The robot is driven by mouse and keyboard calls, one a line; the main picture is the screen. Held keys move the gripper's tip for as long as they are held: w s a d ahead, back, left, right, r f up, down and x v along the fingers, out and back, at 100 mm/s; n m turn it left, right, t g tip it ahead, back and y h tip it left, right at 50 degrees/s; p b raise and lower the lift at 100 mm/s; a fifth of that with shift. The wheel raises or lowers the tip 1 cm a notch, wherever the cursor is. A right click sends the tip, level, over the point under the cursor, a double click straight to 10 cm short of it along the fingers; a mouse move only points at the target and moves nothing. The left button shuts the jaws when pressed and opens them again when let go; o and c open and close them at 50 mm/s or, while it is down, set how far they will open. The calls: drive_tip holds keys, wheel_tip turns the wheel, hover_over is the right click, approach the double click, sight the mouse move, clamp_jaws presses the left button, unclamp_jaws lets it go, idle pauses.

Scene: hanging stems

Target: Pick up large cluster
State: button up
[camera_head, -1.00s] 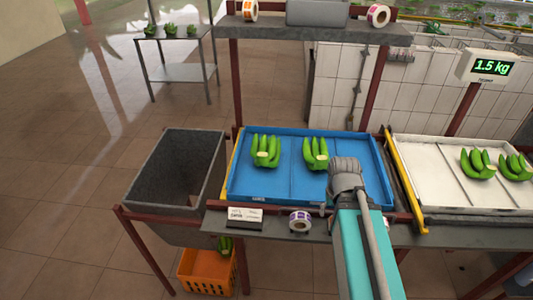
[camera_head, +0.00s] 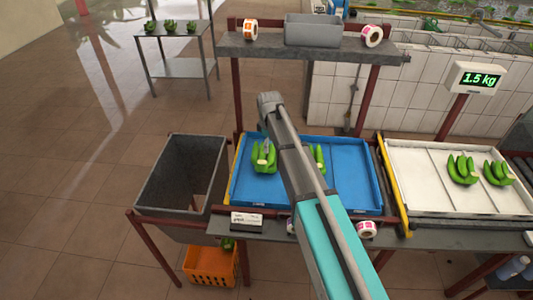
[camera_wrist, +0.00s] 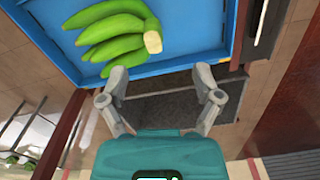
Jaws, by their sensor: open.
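A cluster of green bananas (camera_head: 264,158) lies in the left part of the blue tray (camera_head: 346,205). In the wrist view this cluster (camera_wrist: 112,28) shows several fingers and a pale cut crown, at the upper left. A second green cluster (camera_head: 319,157) lies in the middle of the tray, partly hidden by my arm. Which of the two is larger I cannot tell. My gripper (camera_wrist: 160,74) is open and empty in the wrist view, its fingers apart from the cluster, with the tray's edge beyond the fingertips. In the head view my arm mostly hides the gripper.
A dark grey bin (camera_head: 150,195) stands left of the blue tray. A white tray (camera_head: 425,200) with two green clusters (camera_head: 462,170) is at the right, below a scale display (camera_head: 480,79) reading 1.5 kg. A shelf (camera_head: 270,48) with label rolls stands behind the blue tray.

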sight(262, 162)
drive_tip(key=w+a+n, duration=0.1)
drive_tip(key=w+a+r, duration=0.1)
drive_tip(key=shift+a+r+n+p, duration=0.1)
drive_tip(key=shift+a+n+p, duration=0.2)
drive_tip(key=shift+a+n, duration=0.1)
wheel_tip(262, 162, down, 9)
drive_tip(key=b, duration=0.8)
drive_tip(key=shift+r+b, duration=0.2)
drive_tip(key=shift+b, duration=0.15)
drive_tip(key=shift+f, duration=0.1)
drive_tip(key=shift+f+b, duration=2.5)
drive_tip(key=shift+b, duration=0.1)
clamp_jaws()
